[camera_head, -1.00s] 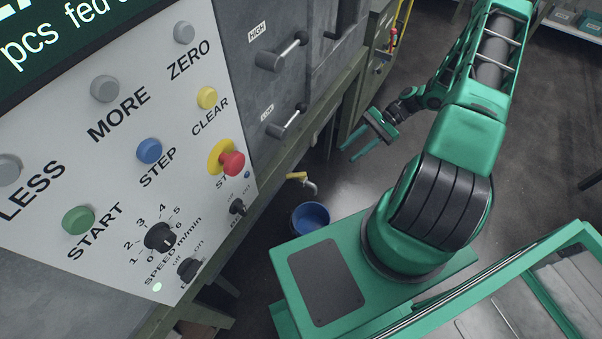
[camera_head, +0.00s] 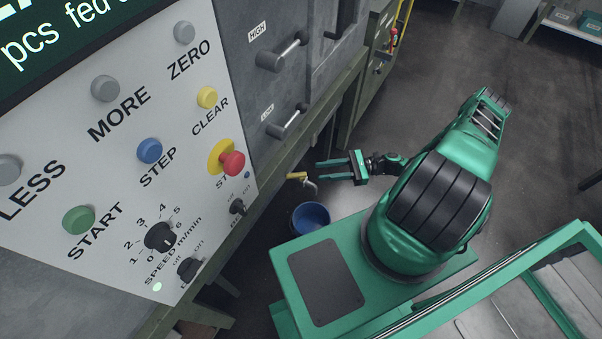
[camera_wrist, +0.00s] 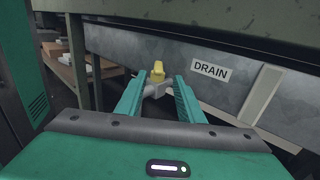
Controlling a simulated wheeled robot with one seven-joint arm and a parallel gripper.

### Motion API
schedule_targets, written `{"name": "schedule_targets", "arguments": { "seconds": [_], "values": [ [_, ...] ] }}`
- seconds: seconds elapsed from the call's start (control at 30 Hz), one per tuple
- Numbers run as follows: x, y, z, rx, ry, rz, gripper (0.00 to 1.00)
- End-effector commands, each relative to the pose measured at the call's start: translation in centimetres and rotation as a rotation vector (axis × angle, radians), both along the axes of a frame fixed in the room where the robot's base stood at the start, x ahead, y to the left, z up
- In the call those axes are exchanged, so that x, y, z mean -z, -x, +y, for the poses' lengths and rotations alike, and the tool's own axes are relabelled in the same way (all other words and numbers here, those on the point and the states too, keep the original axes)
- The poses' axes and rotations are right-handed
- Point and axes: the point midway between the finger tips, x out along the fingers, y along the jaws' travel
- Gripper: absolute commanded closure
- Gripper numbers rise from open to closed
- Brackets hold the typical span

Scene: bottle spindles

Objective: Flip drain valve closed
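The drain valve (camera_head: 308,183) sticks out low from the machine's side, with a yellow lever (camera_head: 297,176) and a grey metal spout. In the wrist view the yellow lever (camera_wrist: 157,71) stands up above the grey valve body (camera_wrist: 156,90), left of the DRAIN label (camera_wrist: 211,70). My gripper (camera_head: 318,171) is open, its two green fingers pointing left close to the valve in the head view. In the wrist view the gripper (camera_wrist: 160,84) has its fingers spread, with the valve showing between their tips. I cannot tell whether they touch it.
A blue bucket (camera_head: 311,218) stands on the floor below the valve. The control panel (camera_head: 120,180) with buttons is at the left. Open floor (camera_head: 440,60) lies to the right.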

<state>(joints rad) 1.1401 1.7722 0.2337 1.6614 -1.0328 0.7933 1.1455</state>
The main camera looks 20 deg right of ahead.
Motion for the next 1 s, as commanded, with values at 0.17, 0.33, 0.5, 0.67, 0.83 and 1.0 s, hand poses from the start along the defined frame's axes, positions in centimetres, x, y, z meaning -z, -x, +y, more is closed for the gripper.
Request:
{"name": "schedule_targets", "arguments": {
  "seconds": [0.17, 0.33, 0.5, 0.67, 0.83, 1.0],
  "values": [
    [0.0, -0.8, 3.2, -0.005, -0.002, 0.002, 0.66],
    [0.0, -1.6, 6.0, -0.004, -0.002, 0.002, 0.66],
    [0.0, -2.2, 7.8, -0.002, 0.001, 0.0, 0.66],
    [0.0, -2.4, 8.5, -0.002, 0.002, 0.001, 0.66],
    [0.0, -2.4, 8.6, -0.001, 0.002, 0.001, 0.66],
    [0.0, -2.4, 8.6, -0.001, 0.002, 0.001, 0.8]
  ]
}}
